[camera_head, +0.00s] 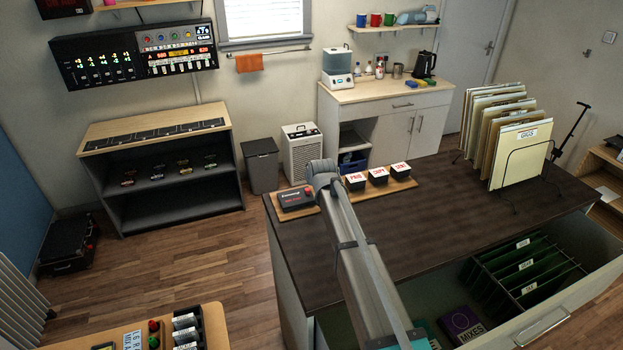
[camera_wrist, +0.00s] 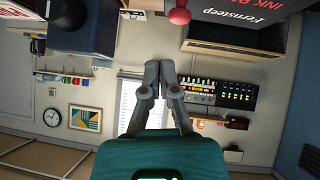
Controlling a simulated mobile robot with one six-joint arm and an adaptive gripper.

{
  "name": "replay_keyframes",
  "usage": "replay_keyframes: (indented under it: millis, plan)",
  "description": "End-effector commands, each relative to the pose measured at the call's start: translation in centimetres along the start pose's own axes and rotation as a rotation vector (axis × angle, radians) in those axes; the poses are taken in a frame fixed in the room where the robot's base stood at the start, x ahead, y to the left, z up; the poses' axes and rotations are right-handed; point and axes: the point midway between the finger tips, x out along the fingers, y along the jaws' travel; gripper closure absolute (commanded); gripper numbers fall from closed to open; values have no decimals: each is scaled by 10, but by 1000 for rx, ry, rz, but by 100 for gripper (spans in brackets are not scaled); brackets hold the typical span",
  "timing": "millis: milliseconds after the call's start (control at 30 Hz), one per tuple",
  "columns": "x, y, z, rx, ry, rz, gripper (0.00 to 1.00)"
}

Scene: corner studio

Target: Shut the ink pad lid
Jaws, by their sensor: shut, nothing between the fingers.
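The ink pad (camera_head: 297,198) is a small dark box with red lettering and a red knob. It sits at the left end of a wooden strip on the dark counter, just left of my arm. In the wrist view its lettered dark face (camera_wrist: 262,14) and red knob (camera_wrist: 180,15) show at the top right, cut off by the edge. I cannot tell whether the lid is fully down. My gripper (camera_wrist: 160,70) is shut and empty, its fingertips together, apart from the knob in that picture. In the head view my arm hides the gripper.
Several lettered stamps (camera_head: 377,175) stand on the wooden strip right of my arm. A rack of folders (camera_head: 510,140) stands at the counter's right. An open drawer (camera_head: 550,300) with green files juts out in front. The middle of the counter (camera_head: 430,210) is bare.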

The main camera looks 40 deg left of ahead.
Motion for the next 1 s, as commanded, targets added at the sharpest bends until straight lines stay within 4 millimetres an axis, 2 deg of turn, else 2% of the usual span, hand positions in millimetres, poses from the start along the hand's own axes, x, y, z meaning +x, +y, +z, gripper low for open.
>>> replay_keyframes:
  millis: [233,700,1000]
  plan:
    - [-18,7,-18,1,0,1,100]
    - [-79,16,-14,1,0,0,100]
    - [-106,21,-13,0,0,1,100]
